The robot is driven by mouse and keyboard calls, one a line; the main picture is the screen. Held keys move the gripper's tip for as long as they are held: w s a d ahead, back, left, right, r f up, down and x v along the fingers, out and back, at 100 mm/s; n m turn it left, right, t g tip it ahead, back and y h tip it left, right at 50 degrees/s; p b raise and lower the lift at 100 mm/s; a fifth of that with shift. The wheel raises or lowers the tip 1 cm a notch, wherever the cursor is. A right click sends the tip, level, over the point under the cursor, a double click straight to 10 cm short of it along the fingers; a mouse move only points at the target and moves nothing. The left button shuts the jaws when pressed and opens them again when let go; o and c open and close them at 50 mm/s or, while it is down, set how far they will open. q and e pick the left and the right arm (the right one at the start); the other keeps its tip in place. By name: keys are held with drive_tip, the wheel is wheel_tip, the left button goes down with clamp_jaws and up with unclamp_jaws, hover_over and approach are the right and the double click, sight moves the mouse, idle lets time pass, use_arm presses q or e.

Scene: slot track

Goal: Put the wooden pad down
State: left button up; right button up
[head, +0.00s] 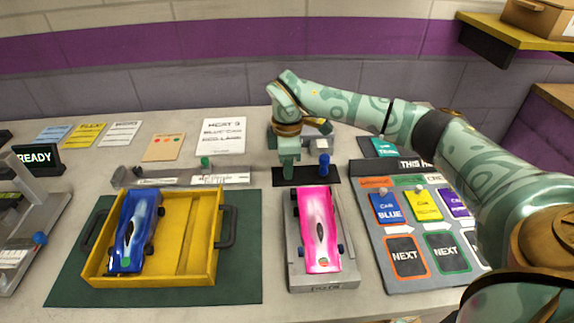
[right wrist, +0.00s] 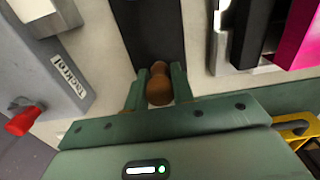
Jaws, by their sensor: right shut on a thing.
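My right gripper (head: 288,172) is shut at the left end of a black strip (head: 305,176) behind the pink car. In the right wrist view its two green fingers (right wrist: 158,85) close on a small brown wooden piece with a rounded end, which I take for the wooden pad (right wrist: 158,92). The black strip (right wrist: 147,35) lies under and beyond it. I cannot tell whether the pad touches the strip. In the head view the pad is hidden by the fingers. My left gripper is not in view.
A pink car (head: 319,230) sits on a grey track in front. A yellow tray (head: 205,265) holds a blue car (head: 135,232). A grey card board (head: 385,262) lies to the right.

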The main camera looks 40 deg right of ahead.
drive_tip(key=o, duration=1)
drive_tip(key=shift+f, duration=0.1)
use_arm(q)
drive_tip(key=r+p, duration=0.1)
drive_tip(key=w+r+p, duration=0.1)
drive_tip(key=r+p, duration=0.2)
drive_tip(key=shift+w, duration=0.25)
use_arm(e)
wheel_tip(320, 180, up, 12)
drive_tip(key=shift+r, duration=0.2)
